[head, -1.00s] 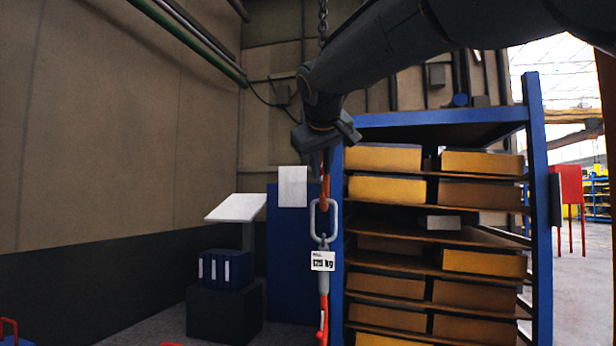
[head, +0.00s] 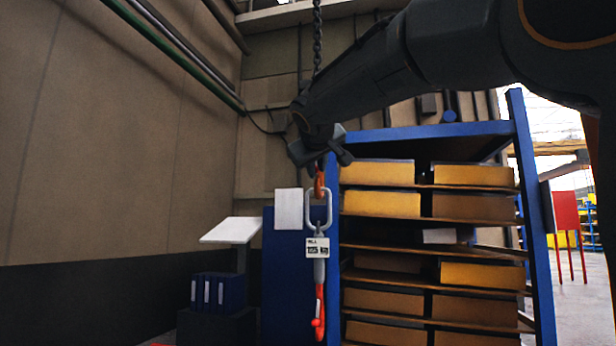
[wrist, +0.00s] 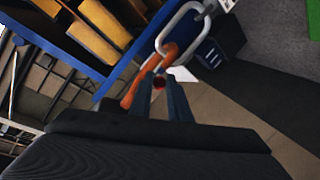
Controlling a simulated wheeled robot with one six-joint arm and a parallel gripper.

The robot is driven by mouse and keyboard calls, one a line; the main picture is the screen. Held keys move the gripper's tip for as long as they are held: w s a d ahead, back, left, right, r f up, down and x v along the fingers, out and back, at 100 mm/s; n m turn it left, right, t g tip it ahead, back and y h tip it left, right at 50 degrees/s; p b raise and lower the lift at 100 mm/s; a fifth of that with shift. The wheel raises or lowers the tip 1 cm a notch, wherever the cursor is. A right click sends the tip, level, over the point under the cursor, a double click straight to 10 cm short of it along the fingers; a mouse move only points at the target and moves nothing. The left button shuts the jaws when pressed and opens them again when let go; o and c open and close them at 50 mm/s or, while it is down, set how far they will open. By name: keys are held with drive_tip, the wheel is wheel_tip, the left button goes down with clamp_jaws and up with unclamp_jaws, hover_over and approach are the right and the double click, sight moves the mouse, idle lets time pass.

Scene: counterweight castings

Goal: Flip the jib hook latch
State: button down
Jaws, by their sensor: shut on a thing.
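The orange jib hook (head: 319,184) hangs from a dark chain (head: 317,45) left of the shelf, and its upper part is hidden by my gripper. A grey oblong link (head: 328,210) hangs in the hook, with a white readout tag and a red-orange lower piece (head: 319,310) below. My gripper (head: 323,165) is right at the hook. In the wrist view the orange hook (wrist: 150,70) and link (wrist: 182,28) lie just beyond the fingers (wrist: 162,88). The fingers are shut on a small red part (wrist: 159,82), apparently the latch; the contact is partly hidden.
A blue shelf rack (head: 430,132) with yellow and brown boxes stands close on the right. A sloped white stand (head: 230,230), blue binders (head: 220,292) and a blue panel (head: 283,275) are at left. The area before the left wall is open.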

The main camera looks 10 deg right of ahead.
drive_tip(key=shift+w+d+f+b, duration=0.1)
drive_tip(key=shift+w+f+b, duration=0.25)
drive_tip(key=shift+f, duration=0.25)
drive_tip(key=shift+w+d+f+b, duration=0.1)
drive_tip(key=shift+w+f+b, duration=0.15)
drive_tip(key=shift+f, duration=0.3)
drive_tip(key=c, duration=2.3)
unclamp_jaws()
drive_tip(key=shift+w, duration=0.1)
drive_tip(key=o, duration=0.6)
drive_tip(key=shift+r, duration=0.25)
drive_tip(key=shift+o, duration=0.2)
drive_tip(key=shift+r, duration=0.1)
drive_tip(key=shift+s, duration=0.2)
drive_tip(key=shift+s+a+r, duration=0.1)
drive_tip(key=shift+s, duration=0.05)
drive_tip(key=v, duration=0.7)
drive_tip(key=shift+s, duration=0.2)
